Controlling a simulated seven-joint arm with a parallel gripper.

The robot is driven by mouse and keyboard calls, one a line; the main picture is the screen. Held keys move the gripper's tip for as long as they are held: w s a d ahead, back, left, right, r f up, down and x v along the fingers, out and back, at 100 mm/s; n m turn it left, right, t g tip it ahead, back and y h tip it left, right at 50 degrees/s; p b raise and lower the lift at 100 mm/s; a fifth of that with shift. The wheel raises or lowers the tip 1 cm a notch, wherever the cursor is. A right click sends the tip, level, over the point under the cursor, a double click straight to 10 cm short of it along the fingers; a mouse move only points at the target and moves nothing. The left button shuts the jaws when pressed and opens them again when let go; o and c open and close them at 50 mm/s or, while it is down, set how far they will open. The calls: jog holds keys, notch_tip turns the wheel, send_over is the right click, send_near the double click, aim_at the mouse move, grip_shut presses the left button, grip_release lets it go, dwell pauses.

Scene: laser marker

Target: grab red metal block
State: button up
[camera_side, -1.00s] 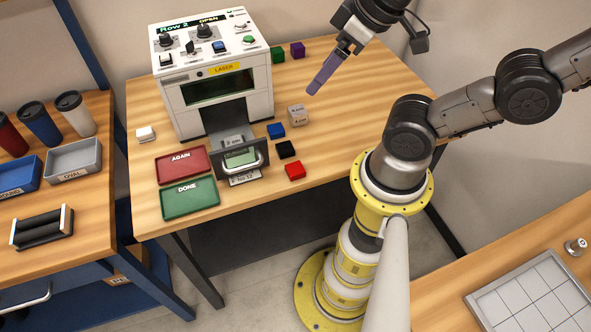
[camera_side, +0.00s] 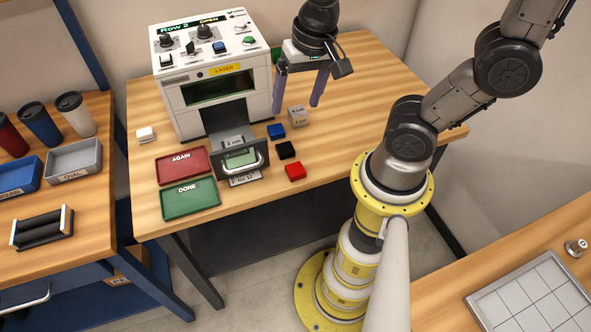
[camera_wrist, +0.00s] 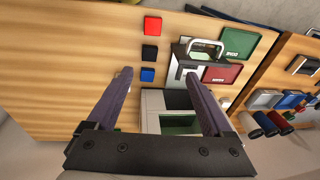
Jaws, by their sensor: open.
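The red metal block (camera_side: 295,171) lies on the wooden table near its front edge, in front of the black block (camera_side: 285,149). In the wrist view the red block (camera_wrist: 152,26) sits at the top, above the black and blue blocks and beyond my fingertips. My gripper (camera_side: 297,106) hangs above the table beside the laser machine, fingers pointing down. Its two purple fingers are spread wide with nothing between them. In the wrist view my gripper (camera_wrist: 158,73) also shows open and empty, apart from the red block.
The blue block (camera_side: 276,130) and a grey cube (camera_side: 298,115) lie near the black block. The laser machine (camera_side: 213,75) stands to the left with its drawer (camera_side: 240,160) out. Red (camera_side: 184,165) and green (camera_side: 190,198) trays lie at the front left. Table right of the blocks is clear.

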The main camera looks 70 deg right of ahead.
jog(key=g, duration=0.2)
send_over(296, 169)
jog(key=f, duration=1.2)
jog(key=shift+s+d+f, duration=0.15)
jog(key=shift+d+f, duration=0.1)
jog(key=shift+f, duration=0.1)
jog(key=shift+w+a+f, duration=0.1)
jog(key=shift+a+f, duration=0.05)
jog(key=shift+f, duration=1.35)
jog(key=shift+w+a+f, duration=0.1)
jog(key=shift+f, duration=1.4)
grip_shut()
